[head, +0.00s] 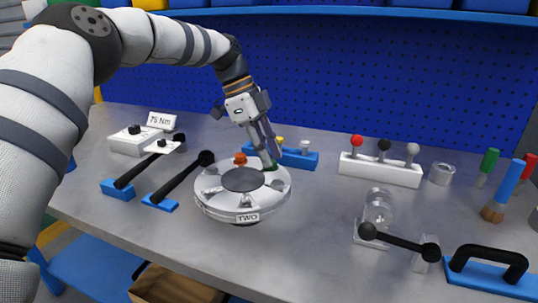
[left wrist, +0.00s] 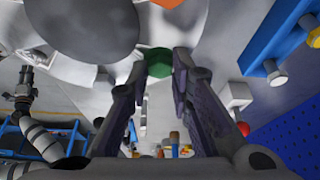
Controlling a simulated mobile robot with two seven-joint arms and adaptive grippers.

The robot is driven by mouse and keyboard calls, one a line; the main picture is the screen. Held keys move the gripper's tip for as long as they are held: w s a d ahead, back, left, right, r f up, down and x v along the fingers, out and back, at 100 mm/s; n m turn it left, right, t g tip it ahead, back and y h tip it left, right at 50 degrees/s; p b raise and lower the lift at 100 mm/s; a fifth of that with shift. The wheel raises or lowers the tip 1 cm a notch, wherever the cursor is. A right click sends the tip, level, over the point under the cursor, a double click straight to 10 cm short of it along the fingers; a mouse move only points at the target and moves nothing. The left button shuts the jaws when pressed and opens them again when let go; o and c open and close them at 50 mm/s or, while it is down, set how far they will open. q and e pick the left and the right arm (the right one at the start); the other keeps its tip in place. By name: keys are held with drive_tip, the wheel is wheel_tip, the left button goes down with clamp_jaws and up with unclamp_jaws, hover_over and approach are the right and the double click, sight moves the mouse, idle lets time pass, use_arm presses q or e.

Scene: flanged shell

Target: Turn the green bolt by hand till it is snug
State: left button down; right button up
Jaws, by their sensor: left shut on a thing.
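The round flanged shell (head: 213,199) sits on the grey bench with a label reading TWO on its front. The green bolt (head: 271,167) is at its back right rim. My left gripper (head: 272,158) reaches down from above and is shut on the green bolt. In the left wrist view the green hex head (left wrist: 159,62) shows between the two fingertips (left wrist: 162,66). The fingers hide part of the bolt's sides. An orange bolt (head: 240,158) stands at the back of the shell, left of the green one.
A blue block (head: 300,158) with bolts stands close behind the shell. Two black-handled tools (head: 180,177) lie to the left, near a 75 Nm sign (head: 162,121). A white rack (head: 380,170) with coloured knobs stands right. Bench between shell and metal fixture (head: 377,212) is clear.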

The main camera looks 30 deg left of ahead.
use_arm(q)
drive_tip(key=shift+w+r+m, duration=0.2)
drive_tip(key=shift+r+m, duration=0.2)
drive_tip(key=shift+m, duration=0.2)
drive_tip(key=c, duration=1.6)
unclamp_jaws()
drive_tip(key=shift+o, duration=0.8)
drive_tip(key=shift+s+f, duration=0.1)
drive_tip(key=shift+f, duration=0.1)
drive_tip(key=v, duration=0.7)
drive_tip(key=shift+r, duration=0.3)
drive_tip(key=shift+a, duration=0.15)
